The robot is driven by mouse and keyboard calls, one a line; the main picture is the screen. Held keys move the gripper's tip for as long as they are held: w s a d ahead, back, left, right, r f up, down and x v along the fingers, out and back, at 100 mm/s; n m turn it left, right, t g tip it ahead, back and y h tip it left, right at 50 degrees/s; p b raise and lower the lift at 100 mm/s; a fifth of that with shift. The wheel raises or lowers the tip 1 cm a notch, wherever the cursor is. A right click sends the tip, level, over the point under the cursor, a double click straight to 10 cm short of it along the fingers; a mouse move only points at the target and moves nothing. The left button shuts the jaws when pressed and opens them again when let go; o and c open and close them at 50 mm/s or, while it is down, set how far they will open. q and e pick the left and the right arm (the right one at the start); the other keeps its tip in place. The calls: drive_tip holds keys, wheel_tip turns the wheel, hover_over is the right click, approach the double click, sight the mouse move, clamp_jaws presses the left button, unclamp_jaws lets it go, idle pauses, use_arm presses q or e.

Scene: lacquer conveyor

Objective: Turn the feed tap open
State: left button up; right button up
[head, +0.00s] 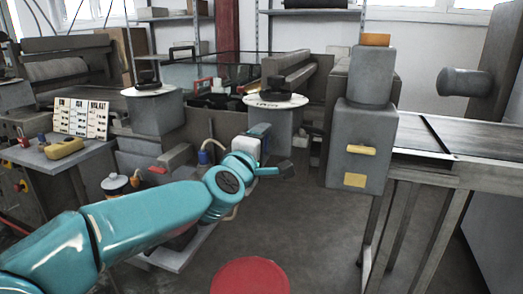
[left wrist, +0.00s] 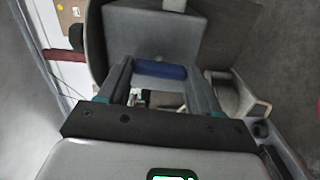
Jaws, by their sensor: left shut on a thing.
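My left gripper (head: 262,140) reaches in front of the grey block below a round white dial plate (head: 275,101) near the middle of the head view. The left wrist view shows its two fingers closed on a short blue bar (left wrist: 160,69), which looks like the feed tap's handle. The bar lies crosswise between the fingertips, in front of a grey block (left wrist: 150,35). In the head view the hand hides the bar, so its turn angle cannot be told there. My right gripper is in neither view.
A grey box with a yellow handle (head: 361,150) stands right of the hand, beside a conveyor table (head: 460,135). A small blue-topped part (head: 203,157) and a white pot (head: 115,184) sit to the left. A red round top (head: 250,276) is in front; the floor between is clear.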

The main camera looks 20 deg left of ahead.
use_arm(q)
drive_tip(key=shift+n, duration=0.5)
drive_tip(key=o, duration=1.1)
drive_tip(key=shift+c, duration=0.2)
drive_tip(key=s+p, duration=0.1)
drive_tip(key=s, duration=1.5)
drive_tip(key=shift+s+a, duration=0.2)
drive_tip(key=shift+a, duration=0.1)
